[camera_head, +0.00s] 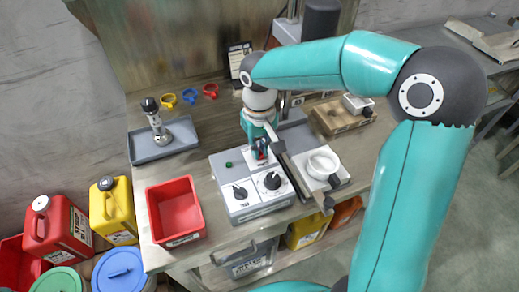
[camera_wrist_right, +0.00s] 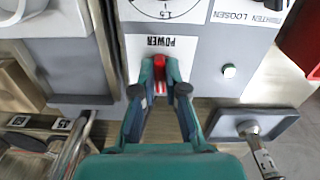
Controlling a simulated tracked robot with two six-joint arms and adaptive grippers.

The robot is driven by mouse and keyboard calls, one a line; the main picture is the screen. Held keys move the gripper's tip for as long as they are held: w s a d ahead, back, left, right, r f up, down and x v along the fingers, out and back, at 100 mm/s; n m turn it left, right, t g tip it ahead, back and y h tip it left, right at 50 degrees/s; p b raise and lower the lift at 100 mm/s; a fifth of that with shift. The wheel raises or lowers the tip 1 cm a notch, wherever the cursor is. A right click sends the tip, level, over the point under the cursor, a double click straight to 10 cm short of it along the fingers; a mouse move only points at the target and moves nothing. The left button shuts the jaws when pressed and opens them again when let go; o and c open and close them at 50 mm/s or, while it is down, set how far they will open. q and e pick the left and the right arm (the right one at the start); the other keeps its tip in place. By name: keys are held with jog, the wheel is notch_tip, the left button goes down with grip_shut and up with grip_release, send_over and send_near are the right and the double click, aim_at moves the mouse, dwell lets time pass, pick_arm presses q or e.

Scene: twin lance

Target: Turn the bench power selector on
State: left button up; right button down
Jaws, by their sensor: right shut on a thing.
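The bench power selector (camera_wrist_right: 159,66) is a small red handle beside the POWER label on the grey control box (camera_head: 226,205). My right gripper (camera_wrist_right: 161,88) is shut on it, with a finger on each side. In the head view my right gripper (camera_head: 262,148) points down at the back of the box, and its fingers largely hide the selector. The wrist view is turned around, so the label reads upside down. I cannot tell the selector's exact setting. My left gripper is not in view.
The box also carries two black knobs (camera_head: 272,181) and a green button (camera_wrist_right: 229,71). A dark bar (camera_head: 288,168) runs along its right side, near a white round dish (camera_head: 321,163). A red bin (camera_head: 174,208) and a grey tray (camera_head: 178,143) stand left.

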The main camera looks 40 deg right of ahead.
jog(key=m+b, duration=0.1)
jog(key=m, duration=0.2)
jog(key=shift+m, duration=0.3)
jog(key=shift+w+a+m+b, duration=0.1)
jog(key=shift+m+b, duration=0.25)
jog(key=shift+m, duration=1.25)
jog(key=c, duration=1.2)
grip_release()
notch_tip(320, 180, up, 12)
